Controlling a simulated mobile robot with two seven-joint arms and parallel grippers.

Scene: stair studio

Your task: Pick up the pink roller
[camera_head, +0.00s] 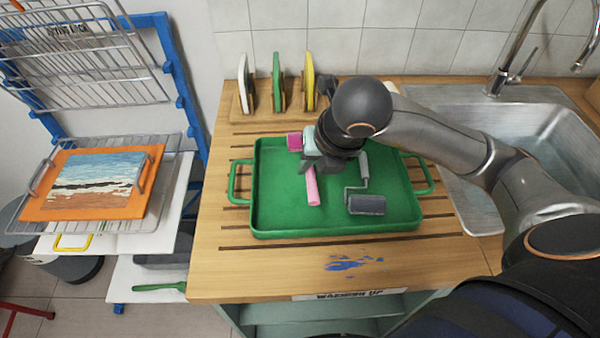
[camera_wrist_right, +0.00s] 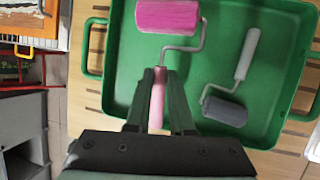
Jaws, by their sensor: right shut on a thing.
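The pink roller has a magenta sleeve (camera_head: 294,141) and a pale pink handle (camera_head: 312,188), and lies over the green tray (camera_head: 270,222). In the right wrist view, its sleeve (camera_wrist_right: 167,17) is at the top and its handle (camera_wrist_right: 157,98) runs between the two fingers. My right gripper (camera_head: 313,168) reaches down into the tray and is shut on the handle. In the wrist view, the gripper (camera_wrist_right: 160,82) hides part of the handle. I cannot tell whether the roller is lifted off the tray floor. My left gripper is not in view.
A grey roller (camera_head: 366,204) lies in the tray's right half. A wooden rack (camera_head: 238,110) with several coloured discs stands behind the tray. A metal sink (camera_head: 470,125) is at the right. A drying rack with a painting (camera_head: 95,183) is at the left.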

